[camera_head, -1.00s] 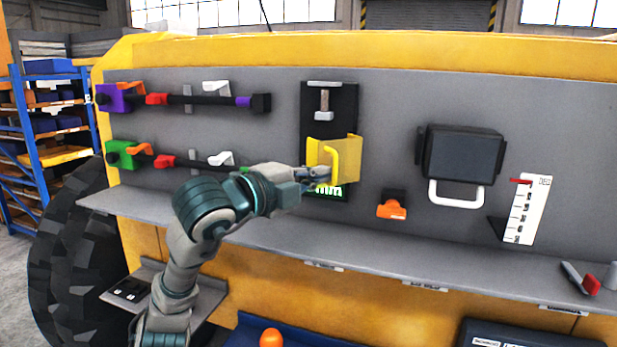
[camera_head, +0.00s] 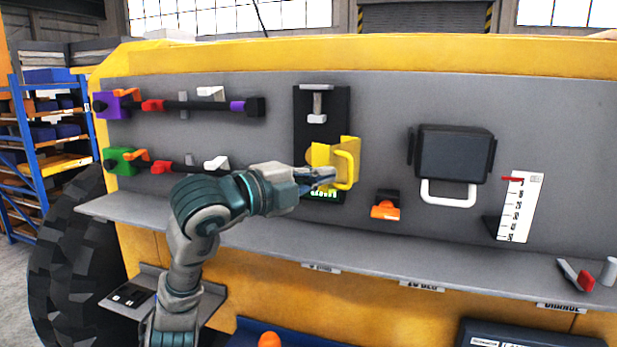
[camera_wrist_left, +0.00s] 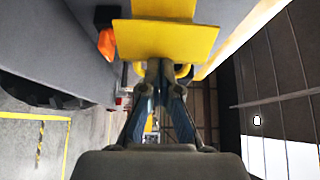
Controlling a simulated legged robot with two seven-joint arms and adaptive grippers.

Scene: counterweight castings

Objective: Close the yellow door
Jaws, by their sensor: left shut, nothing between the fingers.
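The yellow door (camera_head: 346,151) stands ajar on a black panel (camera_head: 312,104) on the grey wall, with its yellow handle (camera_head: 353,170) facing out to the right. My left gripper (camera_head: 330,177) is shut and empty, with its fingertips at the door's lower left part, by the handle. In the left wrist view the door (camera_wrist_left: 165,40) spans the space just beyond the fingertips (camera_wrist_left: 163,68). I cannot tell whether the fingers touch it. Part of the green display (camera_head: 322,195) under the door is hidden by my gripper. My right gripper is in neither view.
An orange-topped part (camera_head: 385,210) juts from the wall to the right of the door. A dark box with a white handle (camera_head: 448,196) hangs farther right. A grey shelf (camera_head: 380,253) runs below. Clamps and black bars (camera_head: 205,105) sit on the left.

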